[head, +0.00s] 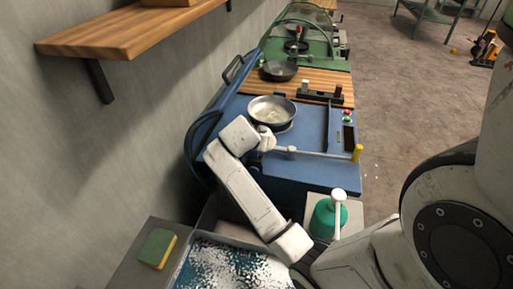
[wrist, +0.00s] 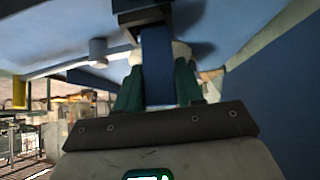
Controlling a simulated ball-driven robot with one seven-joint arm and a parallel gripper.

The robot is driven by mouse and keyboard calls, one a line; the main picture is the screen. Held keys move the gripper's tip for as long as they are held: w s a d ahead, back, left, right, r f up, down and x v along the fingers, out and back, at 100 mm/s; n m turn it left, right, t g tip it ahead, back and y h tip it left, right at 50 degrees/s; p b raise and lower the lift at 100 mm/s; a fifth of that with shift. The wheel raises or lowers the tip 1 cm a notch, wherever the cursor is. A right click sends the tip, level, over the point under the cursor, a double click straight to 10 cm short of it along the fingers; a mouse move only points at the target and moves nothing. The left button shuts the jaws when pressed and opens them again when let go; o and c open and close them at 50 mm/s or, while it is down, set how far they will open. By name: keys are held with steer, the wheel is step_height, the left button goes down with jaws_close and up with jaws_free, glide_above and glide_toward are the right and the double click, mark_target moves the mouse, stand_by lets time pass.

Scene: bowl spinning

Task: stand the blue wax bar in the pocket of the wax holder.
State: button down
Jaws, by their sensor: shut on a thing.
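My gripper (wrist: 158,88) is shut on the blue wax bar (wrist: 157,62), which shows between its two green fingers in the wrist view. The bar's far end meets a dark block (wrist: 143,14) at the top edge; I cannot tell whether they touch or what the block is. In the head view my pale arm hides the fingers and the bar. A long black rack (head: 320,95) on the wooden board may be the wax holder.
A metal bowl (head: 271,110) sits on the blue machine (head: 312,125). A rod with a yellow end (head: 357,153) crosses close to my gripper. A dark pan (head: 279,70) lies behind. A wooden shelf (head: 125,32) juts from the wall.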

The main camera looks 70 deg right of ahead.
steer(key=c, duration=1.1)
jaws_free()
steer(key=shift+s+a+f, duration=0.15)
steer(key=shift+f, duration=0.3)
steer(key=shift+s+a+f, duration=0.1)
steer(key=shift+f, duration=0.3)
steer(key=shift+o, duration=0.5)
steer(key=shift+r, duration=0.1)
steer(key=shift+d+r, duration=0.1)
steer(key=shift+r, duration=0.05)
steer(key=shift+r, duration=0.1)
steer(key=shift+w+a+r, duration=0.1)
steer(key=shift+a+r, duration=0.1)
steer(key=v, duration=1.1)
steer(key=shift+r+b, duration=0.25)
steer(key=shift+b, duration=0.05)
